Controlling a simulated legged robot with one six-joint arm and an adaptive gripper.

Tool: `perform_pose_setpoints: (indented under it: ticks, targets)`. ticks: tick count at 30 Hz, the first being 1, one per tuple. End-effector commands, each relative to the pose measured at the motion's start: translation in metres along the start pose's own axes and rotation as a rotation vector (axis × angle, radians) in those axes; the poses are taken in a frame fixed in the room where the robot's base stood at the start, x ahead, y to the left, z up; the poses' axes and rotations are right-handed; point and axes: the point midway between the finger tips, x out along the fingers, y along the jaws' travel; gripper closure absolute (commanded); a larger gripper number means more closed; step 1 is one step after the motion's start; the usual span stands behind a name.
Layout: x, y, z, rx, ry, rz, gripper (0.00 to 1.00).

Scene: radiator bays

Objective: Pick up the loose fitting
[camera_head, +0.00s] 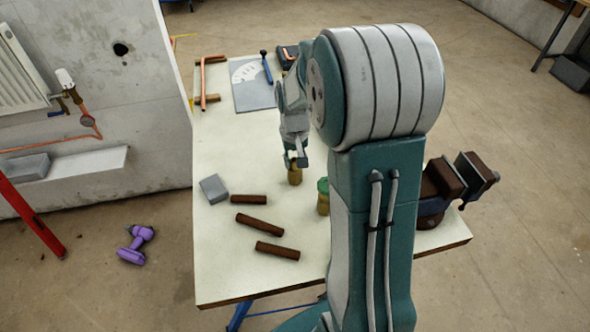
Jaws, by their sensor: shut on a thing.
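My gripper (297,158) points down over the table, left of my large arm link. It is shut on a small brass-coloured fitting (295,177), gripping it by its top. The fitting is upright. I cannot tell whether its bottom touches the table or is just above it. My fingers hide its upper end.
On the white-topped table (222,245) lie several brown bars (278,251), a grey block (213,189), and copper pipe pieces (203,82) at the back. A green-lidded can (323,196) stands right of the fitting. A vise (452,182) is at the right edge.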

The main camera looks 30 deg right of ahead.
Motion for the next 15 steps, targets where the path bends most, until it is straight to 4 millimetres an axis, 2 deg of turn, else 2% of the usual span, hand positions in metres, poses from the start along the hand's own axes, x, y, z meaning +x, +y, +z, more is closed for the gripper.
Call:
perform_pose_setpoints:
  ticks: [15]
  targets:
    - [-0.017,0.000,0.000,0.000,0.000,0.000,1.00]
